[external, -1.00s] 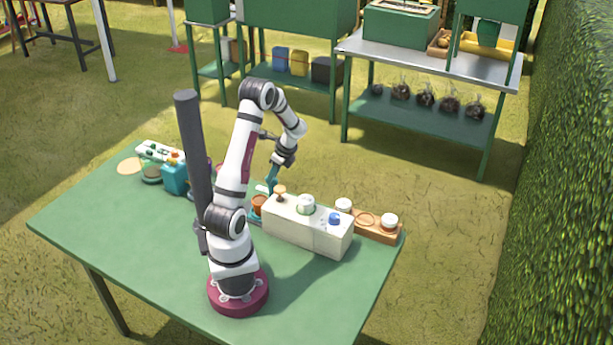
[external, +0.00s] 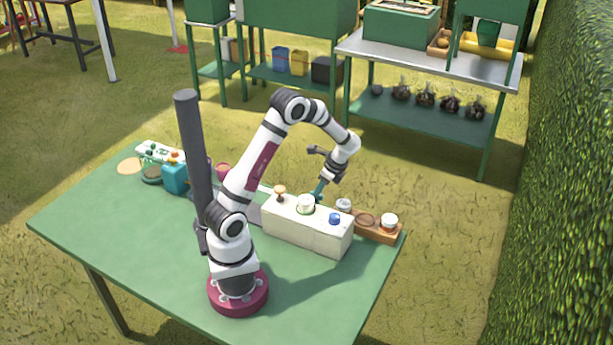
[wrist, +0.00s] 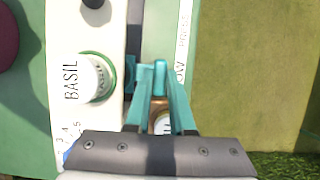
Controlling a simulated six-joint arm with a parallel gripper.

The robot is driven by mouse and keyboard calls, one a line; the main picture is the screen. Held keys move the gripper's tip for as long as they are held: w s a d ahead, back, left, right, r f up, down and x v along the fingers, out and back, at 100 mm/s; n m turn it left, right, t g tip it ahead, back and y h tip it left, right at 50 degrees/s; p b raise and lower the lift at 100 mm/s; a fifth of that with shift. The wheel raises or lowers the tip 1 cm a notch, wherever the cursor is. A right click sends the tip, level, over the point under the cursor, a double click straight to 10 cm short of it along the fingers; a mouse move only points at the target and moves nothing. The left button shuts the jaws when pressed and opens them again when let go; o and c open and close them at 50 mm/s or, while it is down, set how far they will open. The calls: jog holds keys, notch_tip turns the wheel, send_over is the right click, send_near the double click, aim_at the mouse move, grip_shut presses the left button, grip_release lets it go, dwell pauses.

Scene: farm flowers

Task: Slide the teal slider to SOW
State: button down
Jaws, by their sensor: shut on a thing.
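My gripper (external: 319,192) is just behind the white box in the external view, with its fingers pointing down. In the wrist view my teal-coloured gripper (wrist: 158,78) is shut on the teal slider (wrist: 160,67), whose small top shows between the fingertips. The slider sits along a pale green track beside the box. A white label strip (wrist: 183,45) runs along the track's right side. The letters "OW" on it are next to the right finger, and the start of that word is hidden. The slider is hidden in the external view.
The white box (external: 290,228) carries a wooden knob (external: 280,189), a white dial (external: 306,203) and a blue knob (external: 334,217). The dial, labelled BASIL, is close left of my fingers in the wrist view (wrist: 97,78). A wooden tray (external: 382,235) with jars stands right. The green table's front is clear.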

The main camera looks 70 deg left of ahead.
jog(key=shift+w+d, duration=0.2)
jog(key=c, duration=0.8)
grip_release()
jog(key=v, duration=1.5)
jog(key=shift+r, duration=0.4)
jog(key=shift+d, duration=0.1)
